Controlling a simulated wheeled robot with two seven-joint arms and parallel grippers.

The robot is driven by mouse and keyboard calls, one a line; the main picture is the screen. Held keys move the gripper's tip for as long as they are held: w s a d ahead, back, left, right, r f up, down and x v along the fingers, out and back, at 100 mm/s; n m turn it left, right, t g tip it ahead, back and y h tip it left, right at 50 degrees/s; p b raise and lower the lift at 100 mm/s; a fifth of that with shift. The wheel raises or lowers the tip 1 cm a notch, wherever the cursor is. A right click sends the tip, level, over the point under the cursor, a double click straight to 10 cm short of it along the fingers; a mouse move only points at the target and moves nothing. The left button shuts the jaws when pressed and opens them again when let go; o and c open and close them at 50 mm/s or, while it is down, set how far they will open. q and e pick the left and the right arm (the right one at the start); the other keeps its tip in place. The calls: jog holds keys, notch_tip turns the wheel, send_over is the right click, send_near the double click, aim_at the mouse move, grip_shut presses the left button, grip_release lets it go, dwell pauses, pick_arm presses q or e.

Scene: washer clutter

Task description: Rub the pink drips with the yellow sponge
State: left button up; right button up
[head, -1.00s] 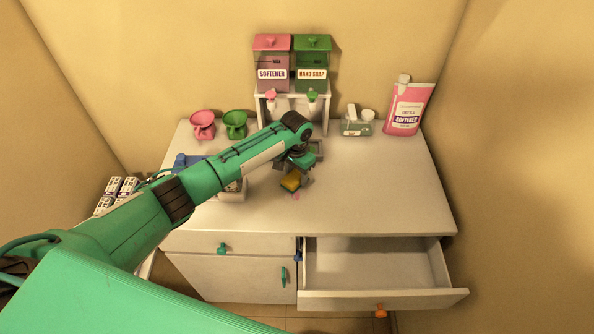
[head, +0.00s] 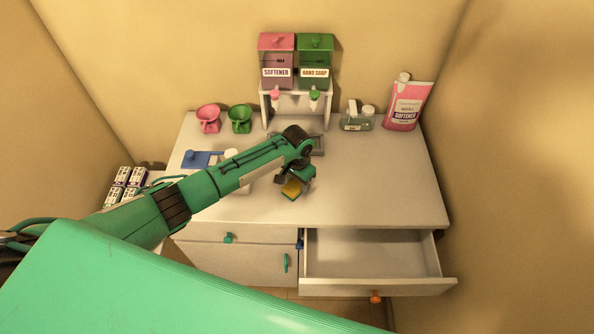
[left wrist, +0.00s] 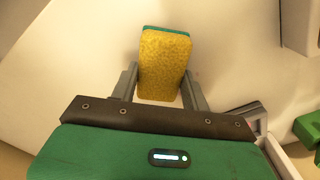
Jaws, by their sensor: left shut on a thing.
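The yellow sponge (head: 291,189) has a green layer on one side. It is held in my left gripper (head: 297,182), low over the front middle of the white countertop (head: 375,190). In the left wrist view the sponge (left wrist: 163,65) stands between the two grey fingers of the gripper (left wrist: 160,88), which are shut on it. I cannot tell whether the sponge touches the countertop. No pink drips show now; any near the sponge may be hidden by it or the gripper. My right gripper is not in view.
Pink softener (head: 276,72) and green hand soap (head: 315,73) dispensers stand at the back. Pink (head: 208,120) and green (head: 240,121) cups are at the back left. A softener pouch (head: 406,106) is at the back right. An open drawer (head: 375,262) juts out in front. The countertop's right side is clear.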

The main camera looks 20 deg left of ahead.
aim_at(296, 193)
pick_arm(q)
jog(key=shift+s+d+f, duration=0.15)
jog(key=shift+s+f, duration=0.1)
jog(key=shift+s, duration=0.35)
jog(key=shift+s+d+p, duration=0.15)
jog(key=shift+s+p, duration=0.3)
jog(key=shift+p, duration=0.25)
jog(key=shift+s+d+p, duration=0.2)
jog(key=shift+s+p, duration=0.35)
jog(key=shift+s, duration=0.25)
jog(key=shift+s+d, duration=0.1)
jog(key=shift+s, duration=0.5)
jog(key=shift+w+r, duration=0.1)
